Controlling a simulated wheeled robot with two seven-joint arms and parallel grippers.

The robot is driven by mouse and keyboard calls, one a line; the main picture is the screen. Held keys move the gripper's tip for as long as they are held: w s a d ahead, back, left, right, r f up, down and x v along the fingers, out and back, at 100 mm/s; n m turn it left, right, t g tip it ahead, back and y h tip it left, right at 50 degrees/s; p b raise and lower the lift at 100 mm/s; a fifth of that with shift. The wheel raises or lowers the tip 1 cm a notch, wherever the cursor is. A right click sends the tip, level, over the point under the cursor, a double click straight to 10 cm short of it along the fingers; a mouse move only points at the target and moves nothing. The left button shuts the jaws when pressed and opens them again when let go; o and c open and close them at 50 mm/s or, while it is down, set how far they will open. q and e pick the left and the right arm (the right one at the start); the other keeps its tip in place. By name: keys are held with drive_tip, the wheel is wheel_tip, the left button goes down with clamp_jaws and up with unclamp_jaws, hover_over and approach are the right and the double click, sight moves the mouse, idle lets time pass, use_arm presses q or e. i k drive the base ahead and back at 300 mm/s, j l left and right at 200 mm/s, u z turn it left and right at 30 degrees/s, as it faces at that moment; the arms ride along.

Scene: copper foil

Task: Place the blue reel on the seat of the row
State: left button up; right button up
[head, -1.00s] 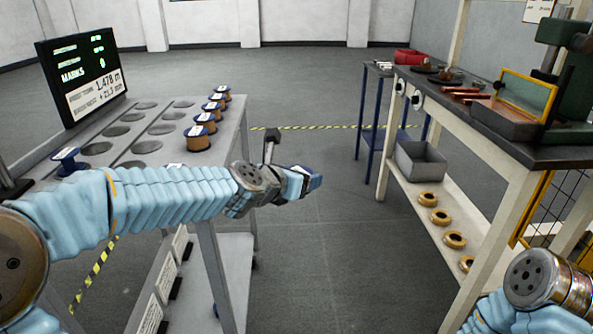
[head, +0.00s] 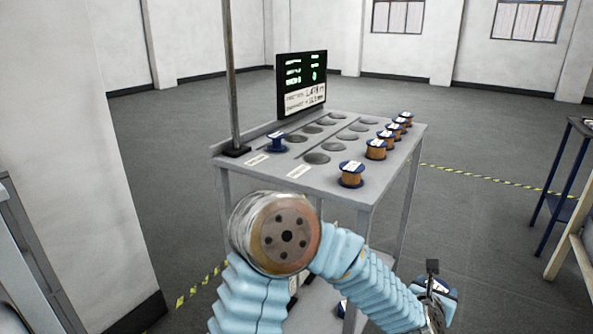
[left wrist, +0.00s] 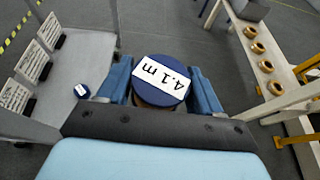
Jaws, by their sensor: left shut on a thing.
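My left gripper (head: 440,290) is low at the right of the head view, right of the grey table. In the left wrist view its blue fingers (left wrist: 162,78) are shut on a reel (left wrist: 150,98) with a dark blue top and a white "4.1 m" label. The grey table (head: 235,172) has rows of round dark seats (head: 316,158). A row of copper-wound reels with blue flanges (head: 351,180) stands along its right side. A separate blue reel (head: 277,143) stands at the left, by a small label. My right gripper is out of view.
A dark display (head: 301,82) and a thin post (head: 230,75) stand at the table's back and left. Brass rings (left wrist: 257,48) lie on a shelf at right. Open floor lies between.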

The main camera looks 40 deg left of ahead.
sight(317, 157)
drive_tip(key=l+u, duration=0.2)
drive_tip(key=u, duration=0.2)
drive_tip(key=k+l+u, duration=0.15)
drive_tip(key=u, duration=0.3)
drive_tip(key=i+l+u, duration=0.2)
drive_tip(key=l+u, duration=0.15)
drive_tip(key=i+l+u, duration=0.15)
drive_tip(key=l+u, duration=0.5)
drive_tip(key=i+l, duration=0.05)
drive_tip(key=l, duration=0.05)
